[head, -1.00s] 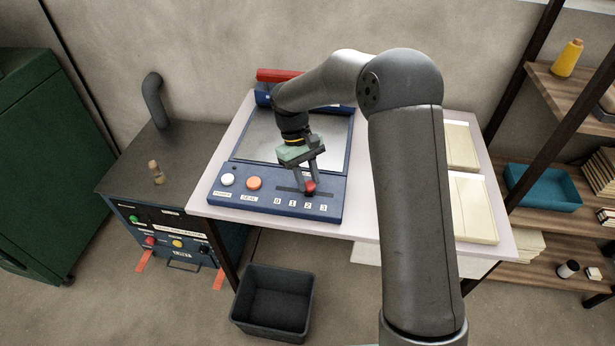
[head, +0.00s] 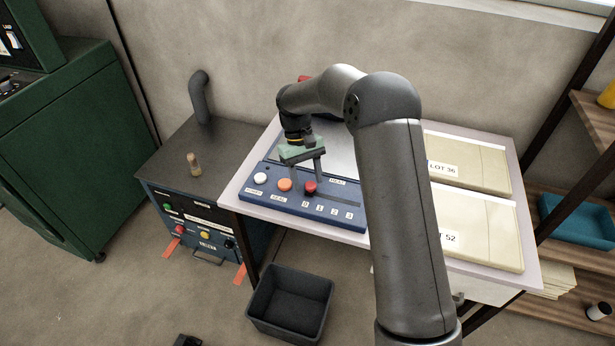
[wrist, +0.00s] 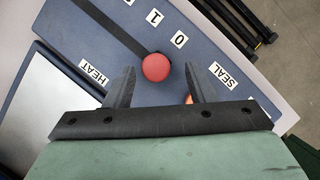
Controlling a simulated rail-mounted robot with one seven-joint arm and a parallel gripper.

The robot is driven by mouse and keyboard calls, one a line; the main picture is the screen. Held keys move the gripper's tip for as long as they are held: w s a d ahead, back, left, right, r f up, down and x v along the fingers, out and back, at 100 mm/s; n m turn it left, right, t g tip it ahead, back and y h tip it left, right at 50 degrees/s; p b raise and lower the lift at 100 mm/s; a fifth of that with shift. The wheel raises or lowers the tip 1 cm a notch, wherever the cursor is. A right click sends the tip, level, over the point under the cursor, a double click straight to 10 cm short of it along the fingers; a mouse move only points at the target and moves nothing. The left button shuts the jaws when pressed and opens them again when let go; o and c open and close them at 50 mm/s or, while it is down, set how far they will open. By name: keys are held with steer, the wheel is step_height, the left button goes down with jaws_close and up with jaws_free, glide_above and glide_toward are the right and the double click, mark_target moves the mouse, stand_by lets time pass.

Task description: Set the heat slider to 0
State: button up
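The heat slider's red round knob (head: 310,187) sits at the 0 end of its dark slot on the blue control panel (head: 333,222). In the wrist view the knob (wrist: 155,67) is beside the printed 0 (wrist: 178,38), and the slot (wrist: 110,22) runs away from it past the 1. My gripper (head: 306,184) is low over the panel. In the wrist view its fingers (wrist: 159,68) are apart, one on each side of the knob, with visible gaps. The knob looks free of both fingers.
An orange button (head: 284,185) and a white button (head: 260,179) are left of the slider. Cream packs (head: 480,232) lie on the table's right. A dark bin (head: 290,303) stands on the floor in front. A blue machine (head: 205,235) stands to the left.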

steer(key=v, duration=1.7)
steer(key=shift+r, duration=0.15)
steer(key=shift+w, duration=0.1)
steer(key=s+d+r+m+t, duration=0.15)
steer(key=s+d, duration=0.25)
steer(key=s, duration=0.4)
steer(key=s+d+r+t, duration=0.1)
steer(key=s+d+r, duration=0.1)
steer(key=s+d, duration=0.5)
steer(key=s+d+f+m+t+y, duration=0.1)
steer(key=s+f, duration=0.3)
steer(key=s, duration=0.6)
steer(key=s+d+f+m+t, duration=0.1)
steer(key=s+f, duration=0.3)
steer(key=s, duration=0.7)
steer(key=shift+s+d+m+y, duration=0.3)
steer(key=shift+d+m+y, duration=0.1)
steer(key=shift+m, duration=0.15)
